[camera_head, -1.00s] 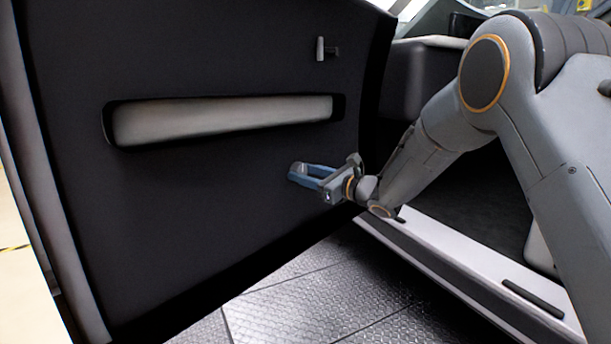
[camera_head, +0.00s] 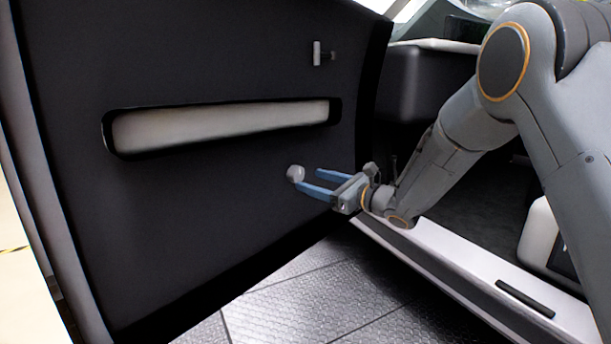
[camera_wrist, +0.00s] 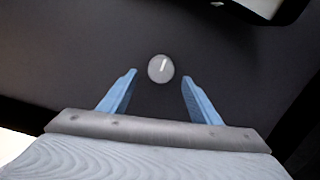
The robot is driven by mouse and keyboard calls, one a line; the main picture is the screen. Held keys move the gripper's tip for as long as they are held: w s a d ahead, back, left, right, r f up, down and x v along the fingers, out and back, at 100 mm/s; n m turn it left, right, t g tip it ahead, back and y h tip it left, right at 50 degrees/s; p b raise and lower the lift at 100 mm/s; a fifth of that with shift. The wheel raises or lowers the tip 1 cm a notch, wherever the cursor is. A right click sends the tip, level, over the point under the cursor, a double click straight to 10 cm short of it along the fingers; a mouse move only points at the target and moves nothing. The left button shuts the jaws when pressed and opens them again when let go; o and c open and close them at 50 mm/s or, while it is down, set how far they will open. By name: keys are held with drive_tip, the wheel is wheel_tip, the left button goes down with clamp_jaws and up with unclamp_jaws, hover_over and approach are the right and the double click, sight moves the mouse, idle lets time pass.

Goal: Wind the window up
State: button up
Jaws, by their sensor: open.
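A small round grey knob (camera_head: 295,173) sticks out from the dark inner door panel (camera_head: 220,200), below the long armrest recess. I take it for the window winder; no crank arm can be made out. In the wrist view the knob (camera_wrist: 161,68) shows as a pale disc with a white line. My gripper (camera_head: 307,180) is open and empty, its blue fingers pointing at the door. The knob lies just beyond the fingertips (camera_wrist: 159,76), lined up between them in the wrist view, apart from both. The window glass is not in view.
A long pale armrest recess (camera_head: 220,124) runs across the door above the knob. A small grey lever (camera_head: 317,53) sits higher up. The car's light door sill (camera_head: 470,272) lies below my arm at right. The tiled floor (camera_head: 300,305) below is clear.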

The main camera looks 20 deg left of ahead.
drive_tip(key=shift+v, duration=1.35)
drive_tip(key=shift+a, duration=0.1)
